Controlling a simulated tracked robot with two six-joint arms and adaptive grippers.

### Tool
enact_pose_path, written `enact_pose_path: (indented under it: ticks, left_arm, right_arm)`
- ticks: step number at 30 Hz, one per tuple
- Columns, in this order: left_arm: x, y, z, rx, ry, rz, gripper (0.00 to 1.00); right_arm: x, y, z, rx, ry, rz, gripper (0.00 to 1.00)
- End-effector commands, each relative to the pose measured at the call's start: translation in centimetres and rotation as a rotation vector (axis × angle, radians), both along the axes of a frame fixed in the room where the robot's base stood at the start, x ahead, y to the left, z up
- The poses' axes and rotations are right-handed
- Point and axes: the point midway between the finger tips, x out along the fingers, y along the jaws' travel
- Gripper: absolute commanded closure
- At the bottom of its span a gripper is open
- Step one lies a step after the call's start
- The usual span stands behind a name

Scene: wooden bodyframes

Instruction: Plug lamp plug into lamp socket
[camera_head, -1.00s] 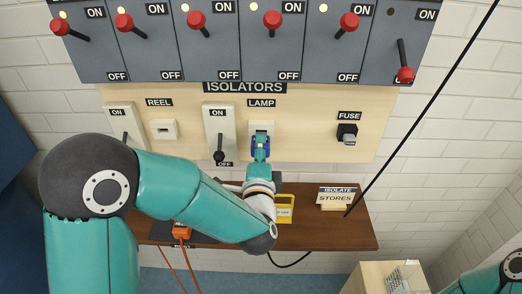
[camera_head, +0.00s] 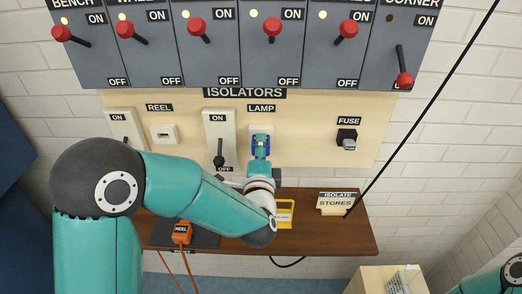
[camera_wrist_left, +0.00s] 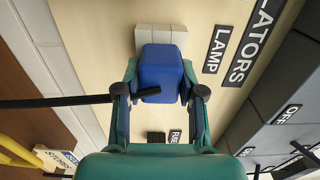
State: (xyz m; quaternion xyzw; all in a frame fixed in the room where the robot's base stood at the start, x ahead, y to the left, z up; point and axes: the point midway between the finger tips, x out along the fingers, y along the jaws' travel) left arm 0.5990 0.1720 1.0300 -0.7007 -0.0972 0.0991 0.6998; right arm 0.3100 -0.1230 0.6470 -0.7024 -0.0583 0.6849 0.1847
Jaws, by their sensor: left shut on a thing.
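The blue lamp plug (camera_wrist_left: 162,76) is between the fingers of my left gripper (camera_head: 261,143), which is shut on it. In the wrist view a dark cord shows at the plug's near side. The white lamp socket (camera_head: 261,130) is on the wooden panel under the LAMP label. It also shows in the wrist view (camera_wrist_left: 160,37), directly behind the plug. The plug's face is up against or very near the socket, lined up with it. The contact face is hidden, so I cannot tell how deep the plug sits. My right gripper is out of view.
An orange reel plug (camera_head: 181,232) lies on a dark mat on the brown shelf (camera_head: 330,238). A yellow tag stand (camera_head: 286,214) and a STORES sign (camera_head: 336,203) stand there too. The isolator switches (camera_head: 273,30) hang above. A fuse (camera_head: 347,140) is at the right.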

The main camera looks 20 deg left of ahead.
Motion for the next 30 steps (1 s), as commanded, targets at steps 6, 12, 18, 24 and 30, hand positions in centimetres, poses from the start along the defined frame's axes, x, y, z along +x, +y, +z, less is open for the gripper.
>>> enact_pose_path:
  ticks: [6,12,18,24,30]
  left_arm:
    - [0.3,0.1,0.0,0.0,-0.001,0.0,0.5]
    - [0.3,0.1,0.0,0.0,-0.001,0.0,0.32]
    - [0.2,0.1,0.0,0.0,0.0,0.0,0.32]
    - [-1.0,-0.3,0.0,-0.001,0.0,0.0,0.32]
    - [-4.4,-1.4,0.0,0.001,0.001,-0.005,0.32]
  right_arm:
    - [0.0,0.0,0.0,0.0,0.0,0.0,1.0]
    - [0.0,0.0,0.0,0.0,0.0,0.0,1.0]
    - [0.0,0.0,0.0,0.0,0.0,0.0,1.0]
    - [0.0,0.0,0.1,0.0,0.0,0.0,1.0]
    - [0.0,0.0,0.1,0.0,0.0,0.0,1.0]
